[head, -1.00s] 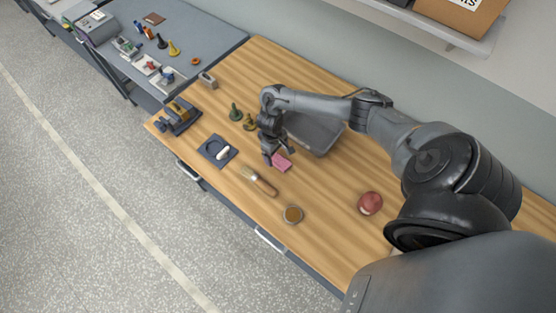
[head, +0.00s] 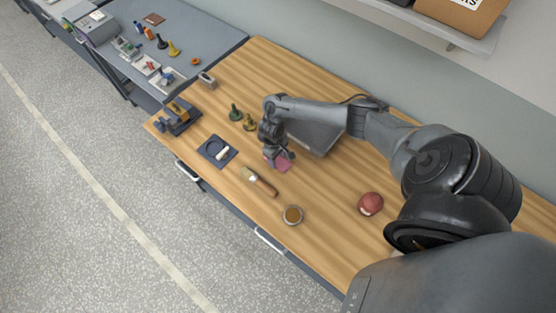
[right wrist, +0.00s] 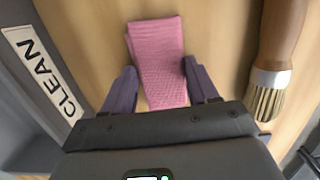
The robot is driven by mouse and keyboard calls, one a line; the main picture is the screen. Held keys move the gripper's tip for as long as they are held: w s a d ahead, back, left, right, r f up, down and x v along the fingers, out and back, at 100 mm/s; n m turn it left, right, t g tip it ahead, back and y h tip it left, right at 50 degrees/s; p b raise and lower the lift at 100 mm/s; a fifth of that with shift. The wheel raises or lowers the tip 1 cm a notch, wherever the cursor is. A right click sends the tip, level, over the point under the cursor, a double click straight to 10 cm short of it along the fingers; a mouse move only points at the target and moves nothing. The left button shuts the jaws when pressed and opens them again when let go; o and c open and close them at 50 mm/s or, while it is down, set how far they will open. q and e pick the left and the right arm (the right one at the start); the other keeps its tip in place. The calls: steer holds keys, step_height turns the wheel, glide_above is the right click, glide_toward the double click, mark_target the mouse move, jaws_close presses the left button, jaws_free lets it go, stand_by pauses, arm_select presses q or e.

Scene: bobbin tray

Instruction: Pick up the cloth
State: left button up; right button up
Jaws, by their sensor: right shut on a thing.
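The pink folded cloth (head: 284,166) lies on the wooden bench beside the grey tray. It also shows in the right wrist view (right wrist: 158,55), where its ribbed surface runs between the fingers. My right gripper (head: 281,157) is low over the bench at the cloth. In the right wrist view my right gripper (right wrist: 160,80) has a finger on each side of the cloth and is shut on it. The cloth's near end is hidden behind the gripper body. My left gripper is not in view.
The grey tray (head: 322,138), labelled CLEAN (right wrist: 45,75) in the wrist view, stands close by. A brush (head: 260,182) lies on the cloth's other side. A round amber dish (head: 293,215), a red ball (head: 370,204) and a dark square holder (head: 217,151) stand farther off.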

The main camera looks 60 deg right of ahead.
mark_target(281, 160)
steer(key=shift+r, duration=0.1)
steer(key=shift+r, duration=0.55)
steer(key=r, duration=0.1)
steer(key=s+r+p, duration=0.1)
steer(key=r, duration=0.1)
steer(key=shift+r, duration=0.25)
steer(key=s+r, duration=0.2)
steer(key=s, duration=0.1)
steer(key=s+r+p, duration=0.1)
steer(key=s+r, duration=0.1)
steer(key=s, duration=0.2)
steer(key=s+r, duration=0.2)
steer(key=s, duration=0.1)
steer(key=shift+s+a+r, duration=0.1)
steer(key=shift+s+a, duration=0.05)
steer(key=shift+s, duration=0.2)
steer(key=o, duration=0.3)
steer(key=shift+c, duration=1.1)
